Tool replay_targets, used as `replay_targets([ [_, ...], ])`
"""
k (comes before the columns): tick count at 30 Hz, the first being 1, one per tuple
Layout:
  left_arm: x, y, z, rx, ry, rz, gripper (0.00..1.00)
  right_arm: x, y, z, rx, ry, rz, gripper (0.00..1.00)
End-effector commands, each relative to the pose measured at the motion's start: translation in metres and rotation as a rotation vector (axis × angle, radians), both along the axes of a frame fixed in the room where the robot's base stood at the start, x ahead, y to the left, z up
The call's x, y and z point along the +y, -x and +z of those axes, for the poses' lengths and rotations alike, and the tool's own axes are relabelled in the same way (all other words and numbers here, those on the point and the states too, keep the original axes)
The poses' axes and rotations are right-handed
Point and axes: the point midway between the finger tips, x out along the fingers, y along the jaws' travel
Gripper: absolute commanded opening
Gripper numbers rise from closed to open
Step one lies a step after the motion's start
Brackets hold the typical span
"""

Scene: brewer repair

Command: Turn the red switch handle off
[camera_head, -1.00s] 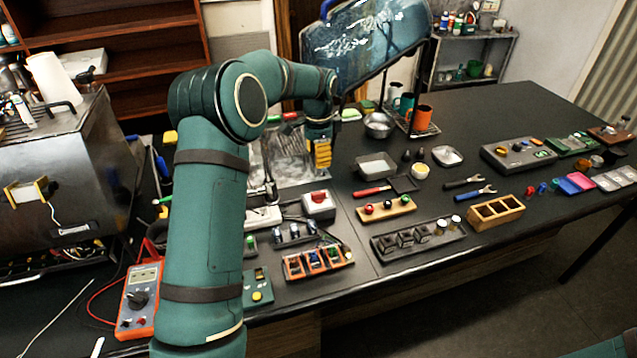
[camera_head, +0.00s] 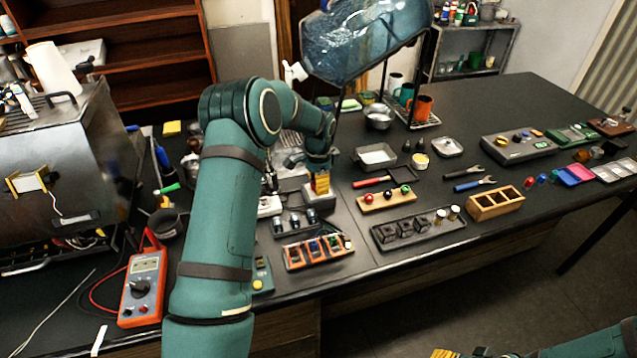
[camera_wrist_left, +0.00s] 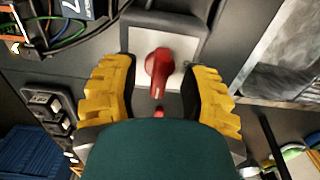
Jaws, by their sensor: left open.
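The red switch handle (camera_wrist_left: 158,66) shows in the left wrist view on a pale square plate (camera_wrist_left: 177,88), upright in the picture. My left gripper (camera_wrist_left: 160,80) is open, with one yellow finger on each side of the handle and a visible gap on both sides. In the head view my left gripper (camera_head: 320,183) points down over the switch box and hides the handle. My right gripper (camera_head: 452,353) is only partly in view at the bottom edge, and its jaws cannot be made out.
An orange-edged tray of switches (camera_head: 318,252) and a wooden button block (camera_head: 387,198) lie close to the left gripper. A multimeter (camera_head: 142,288) lies at the left. A clear tank (camera_head: 365,42) stands behind. The bench's right part has free room.

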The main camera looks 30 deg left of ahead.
Motion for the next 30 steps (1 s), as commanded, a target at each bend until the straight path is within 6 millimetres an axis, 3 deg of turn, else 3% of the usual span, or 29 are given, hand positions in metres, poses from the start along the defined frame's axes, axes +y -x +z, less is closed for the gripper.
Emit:
replay_targets([
  [10, 0.0, -0.0001, -0.0027, -0.001, 0.0, 0.0, 0.44, -0.0001, 0.0, 0.0002, 0.0, 0.0, 0.0, 0.47],
  [14, -0.0001, -0.0001, -0.0026, -0.001, 0.001, 0.0, 0.0, -0.0001, 0.0, 0.0002, 0.0, 0.0, 0.0, 0.47],
  [30, -0.0006, 0.0001, -0.0036, 0.001, 0.001, 0.046, 0.0, 0.0, 0.0, -0.0023, 0.0, 0.0, 0.0, 0.47],
])
